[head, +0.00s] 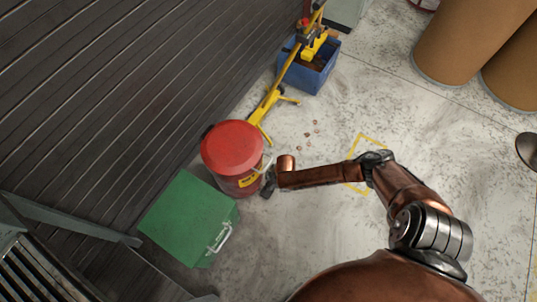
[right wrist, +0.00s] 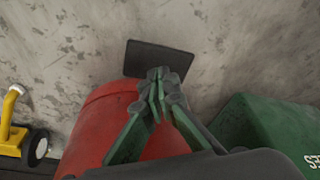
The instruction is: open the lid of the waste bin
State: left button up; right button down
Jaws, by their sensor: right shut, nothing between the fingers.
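The waste bin (head: 240,184) is a red drum with a yellow label, standing on the floor. Its round red lid (head: 231,147) sits flat on top and looks closed. My right gripper (head: 268,184) is low beside the bin's right side, partly hidden by my wrist. In the right wrist view the fingers (right wrist: 158,76) are shut with nothing between them. Their tips overlap a flat black plate (right wrist: 160,58) that sticks out by the base of the bin (right wrist: 108,112), like a foot pedal. I cannot tell whether they touch it. My left gripper is not in view.
A green box (head: 187,217) with a metal handle stands close to the bin. A yellow wheeled stand (head: 268,103) and a blue crate (head: 308,73) are behind it. A dark slatted wall runs along the left. Floor on the right is mostly clear.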

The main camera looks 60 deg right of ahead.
jog(key=shift+f, duration=0.15)
jog(key=shift+f, duration=2.1)
jog(key=shift+s, duration=0.1)
jog(key=shift+p+v, duration=1.05)
jog(key=shift+v, duration=0.35)
jog(key=shift+a+p+v, duration=0.2)
jog(key=shift+p+v, duration=0.6)
jog(key=shift+v, duration=0.15)
jog(key=shift+a+p+v, duration=0.15)
jog(key=shift+p+v, duration=0.6)
jog(key=shift+v, duration=0.2)
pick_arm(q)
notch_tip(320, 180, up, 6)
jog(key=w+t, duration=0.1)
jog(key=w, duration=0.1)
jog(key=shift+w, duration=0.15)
pick_arm(e)
jog(key=shift+s, duration=0.2)
jog(key=shift+f, duration=0.15)
